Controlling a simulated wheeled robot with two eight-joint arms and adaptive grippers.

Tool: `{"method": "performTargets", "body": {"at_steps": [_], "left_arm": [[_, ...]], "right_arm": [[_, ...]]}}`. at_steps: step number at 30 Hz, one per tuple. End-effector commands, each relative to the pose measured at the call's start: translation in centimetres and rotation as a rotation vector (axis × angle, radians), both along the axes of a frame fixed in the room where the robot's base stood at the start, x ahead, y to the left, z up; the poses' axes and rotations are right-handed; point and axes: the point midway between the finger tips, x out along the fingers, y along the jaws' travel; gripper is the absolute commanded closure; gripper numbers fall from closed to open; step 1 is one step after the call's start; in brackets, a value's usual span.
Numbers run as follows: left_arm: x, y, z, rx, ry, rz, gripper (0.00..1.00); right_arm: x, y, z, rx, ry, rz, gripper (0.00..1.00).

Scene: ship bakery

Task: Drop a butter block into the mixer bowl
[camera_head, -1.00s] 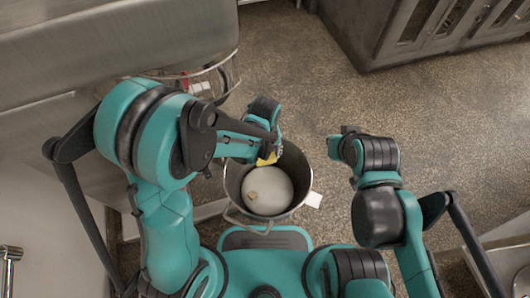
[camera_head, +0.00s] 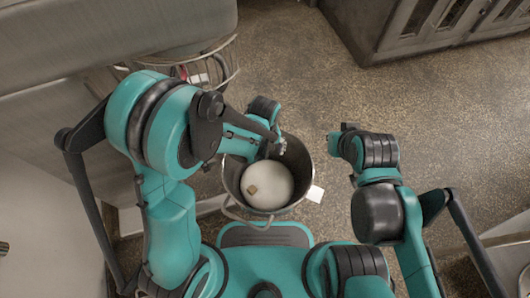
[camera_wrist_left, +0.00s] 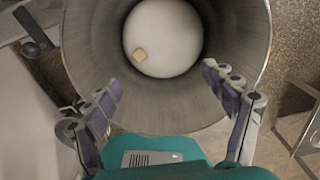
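The mixer bowl (camera_head: 228,184) is a deep grey metal bowl in front of me, with a round white mass (camera_head: 272,185) at its bottom. My left gripper (camera_head: 281,146) is over the far rim of the bowl. In the left wrist view its fingers (camera_wrist_left: 168,88) are spread wide with nothing between them. My right gripper (camera_head: 335,143) is right of the bowl, apart from it; its fingers are too small to read.
A wire basket (camera_head: 225,70) with red and white items hangs by the metal counter at left. A metal cabinet (camera_head: 385,40) stands at the far right. The speckled floor between is open.

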Motion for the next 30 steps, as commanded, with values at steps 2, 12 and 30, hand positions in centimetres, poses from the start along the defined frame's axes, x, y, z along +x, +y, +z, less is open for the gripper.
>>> {"method": "performTargets", "body": {"at_steps": [2,12,30], "left_arm": [[0.0,0.0,0.0,0.0,0.0,0.0,0.16],[-0.1,0.0,3.6,0.0,0.0,0.0,0.16],[0.0,0.0,12.0,0.0,0.0,0.0,0.16]], "right_arm": [[0.0,0.0,0.0,0.0,0.0,0.0,1.0],[0.0,0.0,0.0,0.0,0.0,0.0,1.0],[0.0,0.0,0.0,0.0,0.0,0.0,1.0]]}}
